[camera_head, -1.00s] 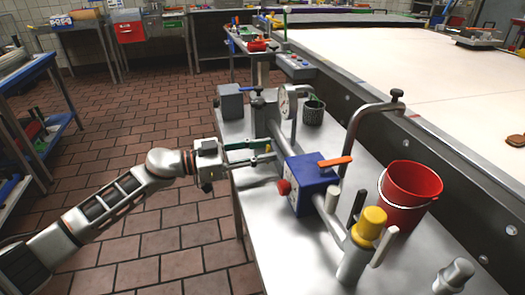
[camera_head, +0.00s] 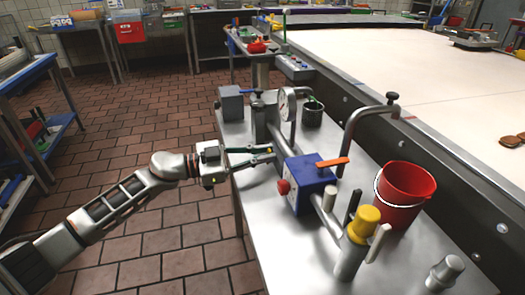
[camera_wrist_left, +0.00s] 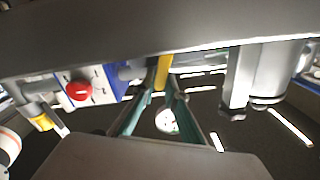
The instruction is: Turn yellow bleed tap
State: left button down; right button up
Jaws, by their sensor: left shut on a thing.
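My left gripper (camera_head: 272,153) reaches in from the left over the metal bench, beside the pipework and behind the blue pump box (camera_head: 312,190). In the left wrist view its two teal fingers (camera_wrist_left: 163,92) are closed around a narrow yellow piece, the bleed tap (camera_wrist_left: 162,72), just under a wide grey pipe. My right gripper is in neither view.
A yellow-capped post (camera_head: 366,220) stands at the bench's near end, with a red bucket (camera_head: 405,195) behind it. An orange lever (camera_head: 333,162) tops the blue box. A round gauge (camera_head: 287,102) and a curved pipe (camera_head: 365,115) rise above. The tiled floor at left is clear.

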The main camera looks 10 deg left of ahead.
pick_arm(q)
jog(key=shift+s+d+f+m+p, duration=0.1)
jog(key=shift+s+f+m+p, duration=0.1)
jog(key=shift+m, duration=0.55)
jog(key=shift+s+d+f+m+p, duration=0.15)
jog(key=shift+s+m, duration=0.1)
jog(key=shift+m, duration=0.45)
jog(key=shift+s+f+m+p, duration=0.1)
jog(key=shift+s+m+p, duration=0.1)
jog(key=shift+m, duration=0.55)
jog(key=c, duration=2)
grip_release()
jog(key=shift+c, duration=0.2)
jog(key=v, duration=1.2)
